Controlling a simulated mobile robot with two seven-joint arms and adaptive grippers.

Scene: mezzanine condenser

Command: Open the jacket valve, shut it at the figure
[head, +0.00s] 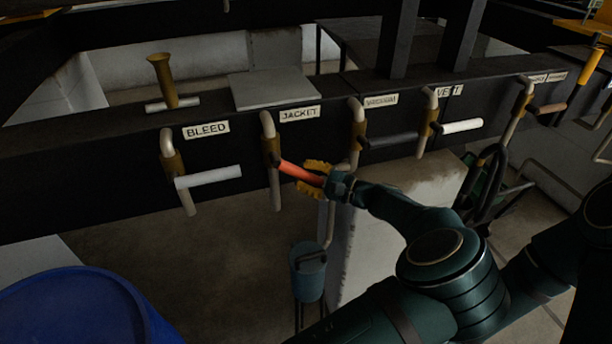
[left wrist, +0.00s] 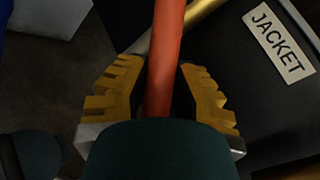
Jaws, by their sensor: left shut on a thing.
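The jacket valve (head: 270,150) is a brass body on a pale pipe under the JACKET label (head: 300,114). Its red lever (head: 296,171) sticks out to the right and slightly down, across the pipe. My left gripper (head: 314,179) is shut on the outer part of this red lever. In the left wrist view the red lever (left wrist: 168,45) runs between the yellow ridged fingers of my left gripper (left wrist: 162,88), and the JACKET label (left wrist: 279,42) is at the upper right. No figure or readout that I can read shows. My right gripper is not in view.
The bleed valve with a white lever (head: 208,176) is to the left. A dark-levered valve (head: 390,140) and the vent valve's white lever (head: 462,126) are to the right. A blue drum (head: 75,305) stands lower left, a blue-grey container (head: 309,275) below.

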